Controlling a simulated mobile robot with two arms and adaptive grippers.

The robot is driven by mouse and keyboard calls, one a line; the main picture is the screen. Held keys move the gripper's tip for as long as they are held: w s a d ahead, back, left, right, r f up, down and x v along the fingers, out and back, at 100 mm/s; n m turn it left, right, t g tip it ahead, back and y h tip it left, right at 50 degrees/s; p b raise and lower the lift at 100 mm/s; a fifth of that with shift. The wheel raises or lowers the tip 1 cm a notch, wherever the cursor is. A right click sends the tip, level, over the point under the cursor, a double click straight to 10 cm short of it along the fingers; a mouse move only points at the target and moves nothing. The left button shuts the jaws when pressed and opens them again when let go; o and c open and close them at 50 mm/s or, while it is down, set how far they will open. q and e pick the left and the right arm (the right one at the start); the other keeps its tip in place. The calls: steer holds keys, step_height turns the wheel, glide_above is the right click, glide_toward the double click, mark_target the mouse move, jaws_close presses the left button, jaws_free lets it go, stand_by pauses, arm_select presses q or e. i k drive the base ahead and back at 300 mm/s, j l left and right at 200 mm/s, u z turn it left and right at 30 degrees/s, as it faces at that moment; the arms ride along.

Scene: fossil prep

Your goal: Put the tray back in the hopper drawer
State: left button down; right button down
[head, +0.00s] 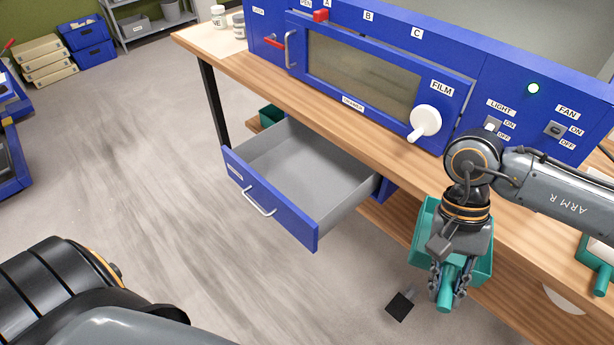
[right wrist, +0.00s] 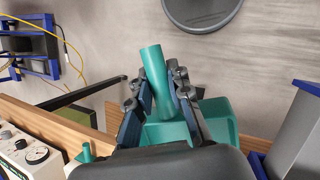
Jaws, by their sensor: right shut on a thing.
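The teal tray (head: 424,217) hangs beneath my right arm, in front of the bench's front edge. My right gripper (head: 449,281) is shut on the tray's round teal handle (head: 444,299); the handle also shows between the fingers in the right wrist view (right wrist: 155,70). The arm and gripper hide much of the tray, and I cannot see what is in it. The hopper drawer (head: 268,198) is pulled out below the bench, left of the tray and apart from it. Its grey inside looks empty. My left gripper is out of view; only the left arm shows at lower left.
The wooden bench (head: 243,70) carries a blue cabinet (head: 500,75) with a window, a white knob and switches. Another teal tray (head: 597,262) sits at the right edge. A small black square (head: 400,306) shows low, left of the gripper. Floor left of the drawer is clear.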

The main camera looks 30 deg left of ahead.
mark_target(299, 175)
steer(key=i+j+u, duration=0.1)
steer(key=u, duration=0.3)
steer(key=i+j+u, duration=0.15)
steer(key=u, duration=0.25)
steer(key=i+j+u, duration=0.15)
steer(key=u, duration=0.25)
steer(key=i, duration=0.45)
